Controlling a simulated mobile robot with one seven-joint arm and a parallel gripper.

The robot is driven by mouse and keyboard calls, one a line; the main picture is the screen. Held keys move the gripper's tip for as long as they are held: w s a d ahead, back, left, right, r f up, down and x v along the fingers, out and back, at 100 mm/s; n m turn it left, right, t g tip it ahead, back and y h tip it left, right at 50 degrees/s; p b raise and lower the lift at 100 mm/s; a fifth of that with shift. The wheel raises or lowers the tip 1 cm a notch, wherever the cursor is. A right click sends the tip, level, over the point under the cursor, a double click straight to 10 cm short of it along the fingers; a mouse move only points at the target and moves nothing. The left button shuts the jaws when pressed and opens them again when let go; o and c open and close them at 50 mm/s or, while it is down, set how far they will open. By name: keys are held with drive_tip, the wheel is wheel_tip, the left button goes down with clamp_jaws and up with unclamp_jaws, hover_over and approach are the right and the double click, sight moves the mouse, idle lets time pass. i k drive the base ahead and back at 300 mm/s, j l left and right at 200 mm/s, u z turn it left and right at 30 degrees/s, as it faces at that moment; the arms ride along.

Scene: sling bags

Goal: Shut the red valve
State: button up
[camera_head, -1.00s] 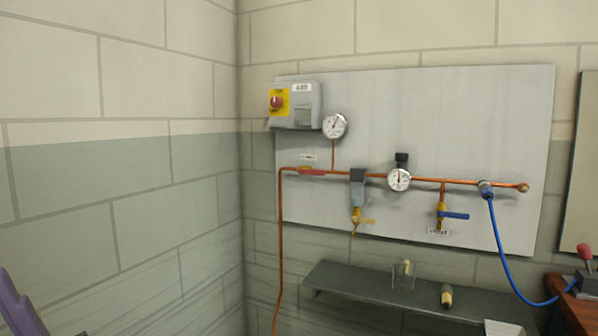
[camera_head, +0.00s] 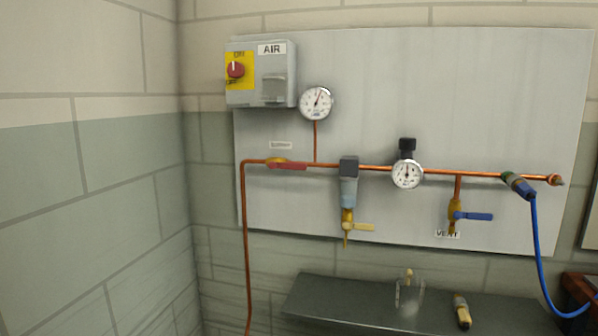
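The red valve (camera_head: 287,166) sits on the copper pipe at the left of the grey wall panel. Its red handle lies along the horizontal pipe, pointing right from a brass body, just below a small white label (camera_head: 281,145). My gripper is not in view, so nothing shows touching the valve.
The panel (camera_head: 480,90) also carries an AIR box (camera_head: 260,73) with a red knob, two gauges, a filter with a yellow lever (camera_head: 357,226), and a blue-handled vent valve (camera_head: 473,216). A blue hose (camera_head: 537,240) hangs at right. A dark shelf (camera_head: 340,300) juts out below.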

sight(272, 164)
drive_tip(key=i+j+z, duration=0.25)
drive_tip(key=j, duration=0.35)
drive_tip(key=i+j+z, duration=0.1)
drive_tip(key=i+j, duration=0.15)
drive_tip(key=i+j+z, duration=0.15)
drive_tip(key=j, duration=0.25)
